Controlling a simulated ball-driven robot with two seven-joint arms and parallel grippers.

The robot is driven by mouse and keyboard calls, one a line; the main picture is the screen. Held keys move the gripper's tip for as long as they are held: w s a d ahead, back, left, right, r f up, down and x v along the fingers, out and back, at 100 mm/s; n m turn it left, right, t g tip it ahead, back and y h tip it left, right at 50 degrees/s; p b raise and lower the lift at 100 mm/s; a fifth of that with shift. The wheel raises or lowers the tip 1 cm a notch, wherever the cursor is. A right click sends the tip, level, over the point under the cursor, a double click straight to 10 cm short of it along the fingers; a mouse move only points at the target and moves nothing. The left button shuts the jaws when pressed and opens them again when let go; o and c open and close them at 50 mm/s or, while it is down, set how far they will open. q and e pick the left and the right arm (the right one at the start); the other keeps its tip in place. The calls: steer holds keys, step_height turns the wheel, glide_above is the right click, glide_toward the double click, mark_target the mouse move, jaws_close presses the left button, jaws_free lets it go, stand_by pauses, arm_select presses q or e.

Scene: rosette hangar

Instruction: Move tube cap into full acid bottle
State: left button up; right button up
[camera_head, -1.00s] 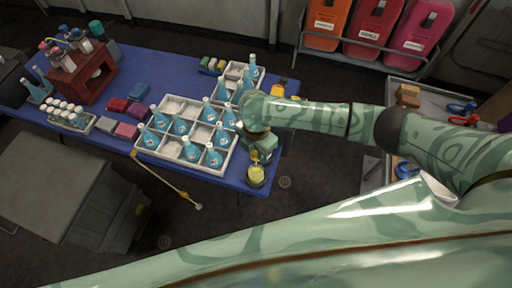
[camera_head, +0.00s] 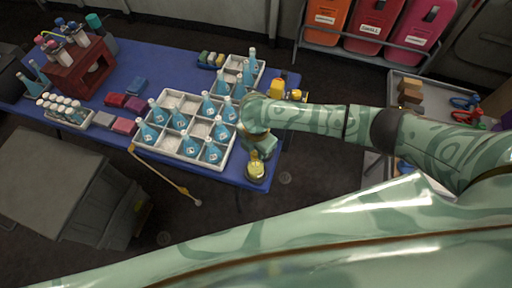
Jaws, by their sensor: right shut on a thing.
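My right gripper (camera_head: 257,154) is at the right front corner of the blue table, pointing down, just above and touching or nearly touching the neck of a small flask of yellow liquid (camera_head: 256,172). The flask stands upright on a dark round base. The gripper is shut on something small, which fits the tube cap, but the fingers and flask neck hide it. I cannot tell whether it is inside the neck. My left gripper is out of view.
A white divided crate (camera_head: 196,163) of blue bottles stands left of the gripper, with a second crate (camera_head: 262,66) behind. A red rack (camera_head: 82,75), a tray of white-capped vials (camera_head: 84,125) and coloured blocks (camera_head: 125,125) are further left. A grey cart (camera_head: 430,88) is at right.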

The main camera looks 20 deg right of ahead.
steer(key=shift+f, duration=0.2)
steer(key=shift+f+b, duration=1.3)
steer(key=shift+f, duration=0.8)
steer(key=o, duration=1.5)
step_height(320, 180, up, 6)
steer(key=p, duration=0.6)
steer(key=shift+f, duration=0.25)
